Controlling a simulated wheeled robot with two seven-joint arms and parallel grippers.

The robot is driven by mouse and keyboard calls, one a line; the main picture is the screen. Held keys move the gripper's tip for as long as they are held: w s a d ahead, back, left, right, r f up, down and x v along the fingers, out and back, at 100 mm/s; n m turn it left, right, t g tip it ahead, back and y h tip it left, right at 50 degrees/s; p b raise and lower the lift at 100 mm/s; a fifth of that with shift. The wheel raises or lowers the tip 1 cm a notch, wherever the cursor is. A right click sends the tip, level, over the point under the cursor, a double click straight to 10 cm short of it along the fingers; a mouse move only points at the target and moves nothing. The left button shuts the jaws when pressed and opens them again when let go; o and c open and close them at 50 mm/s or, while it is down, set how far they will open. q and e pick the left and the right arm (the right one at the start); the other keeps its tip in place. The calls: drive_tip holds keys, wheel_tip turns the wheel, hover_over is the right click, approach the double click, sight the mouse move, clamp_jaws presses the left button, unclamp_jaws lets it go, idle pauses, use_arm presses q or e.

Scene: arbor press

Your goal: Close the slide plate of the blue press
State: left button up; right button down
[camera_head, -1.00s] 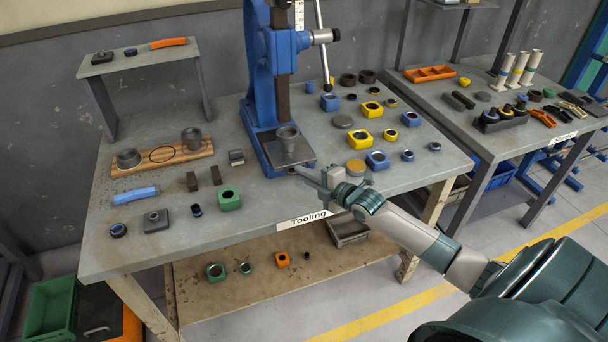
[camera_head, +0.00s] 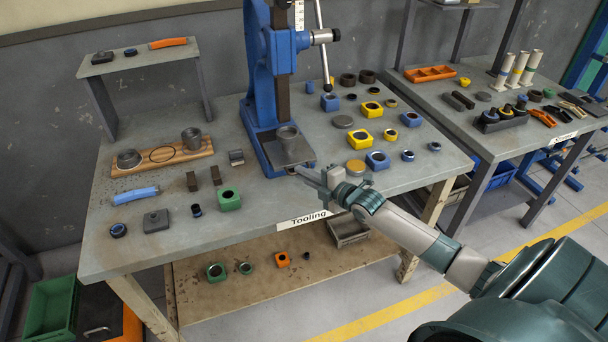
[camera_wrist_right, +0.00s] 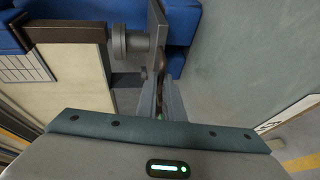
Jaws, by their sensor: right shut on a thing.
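The blue press (camera_head: 264,70) stands upright at the back of the grey workbench. My right gripper (camera_head: 304,172) reaches in from the right at the plate's front edge. The fingers are closed on the plate's front part; the exact contact is partly hidden. My left gripper is not in view.
Yellow and blue blocks (camera_head: 366,138) stand right of the press. A wooden board with cups (camera_head: 165,157), a green block (camera_head: 229,199) and small parts lie to the left. The press lever (camera_head: 322,45) hangs right of the column. Bare bench top lies along the front edge.

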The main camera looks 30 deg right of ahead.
sight(297, 164)
drive_tip(key=shift+w+d+f+b, duration=0.1)
drive_tip(key=shift+w+f+b, duration=0.05)
drive_tip(key=shift+w+b, duration=0.35)
drive_tip(key=w+b, duration=0.2)
drive_tip(key=w, duration=0.1)
drive_tip(key=shift+d, duration=0.4)
drive_tip(key=shift+r, duration=0.25)
drive_tip(key=c, duration=1.9)
unclamp_jaws()
drive_tip(key=shift+w, duration=0.1)
drive_tip(key=shift+w+f, duration=0.15)
